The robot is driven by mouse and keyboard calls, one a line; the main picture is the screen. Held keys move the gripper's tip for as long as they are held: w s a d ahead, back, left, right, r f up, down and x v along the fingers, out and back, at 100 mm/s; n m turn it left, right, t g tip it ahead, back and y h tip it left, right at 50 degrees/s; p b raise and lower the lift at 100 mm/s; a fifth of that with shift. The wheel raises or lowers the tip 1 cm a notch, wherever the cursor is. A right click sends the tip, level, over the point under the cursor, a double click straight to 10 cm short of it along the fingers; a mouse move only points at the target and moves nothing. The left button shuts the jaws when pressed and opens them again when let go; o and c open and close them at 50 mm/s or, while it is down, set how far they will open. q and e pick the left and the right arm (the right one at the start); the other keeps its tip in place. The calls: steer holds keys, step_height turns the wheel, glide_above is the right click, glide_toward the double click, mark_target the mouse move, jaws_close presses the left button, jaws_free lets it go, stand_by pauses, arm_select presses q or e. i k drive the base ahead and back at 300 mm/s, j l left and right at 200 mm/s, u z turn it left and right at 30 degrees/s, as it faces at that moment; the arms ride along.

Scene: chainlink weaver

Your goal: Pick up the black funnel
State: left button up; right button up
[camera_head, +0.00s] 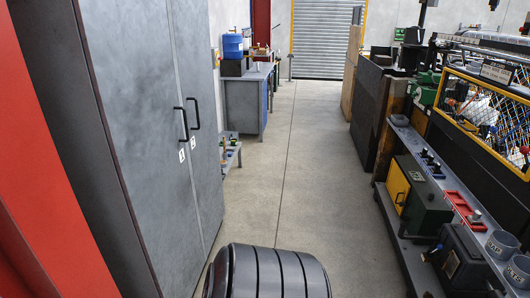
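I cannot make out a black funnel in the head view. Several small dark items on the right-hand bench are too small to identify. Neither my left nor my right gripper is in view, so I cannot see what they hold.
A tall grey cabinet (140,100) stands close on the left, doors shut. A long workbench (455,190) on the right carries red and dark tools and cups, beside a yellow-framed mesh guard (490,108). A clear concrete aisle (290,165) runs to a roller shutter (322,40). A blue-grey workbench (243,100) stands back left.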

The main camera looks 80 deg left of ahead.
mark_target(405, 220)
steer(key=u, duration=3.1)
steer(key=z, duration=1.75)
steer(key=i+j+z, duration=0.25)
steer(key=z, duration=0.15)
steer(key=i+j+z, duration=0.3)
steer(key=z, duration=0.15)
steer(key=i+j+z, duration=0.2)
steer(key=j+z, duration=0.2)
steer(key=i+j+z, duration=0.1)
steer(key=j, duration=0.35)
steer(key=i+j+z, duration=0.1)
steer(key=j, duration=0.35)
steer(key=i+j, duration=0.2)
steer(key=j, duration=0.3)
steer(key=i+j+z, duration=0.15)
steer(key=j, duration=0.3)
steer(key=j+z, duration=0.1)
steer(key=j, duration=0.4)
steer(key=i, duration=0.05)
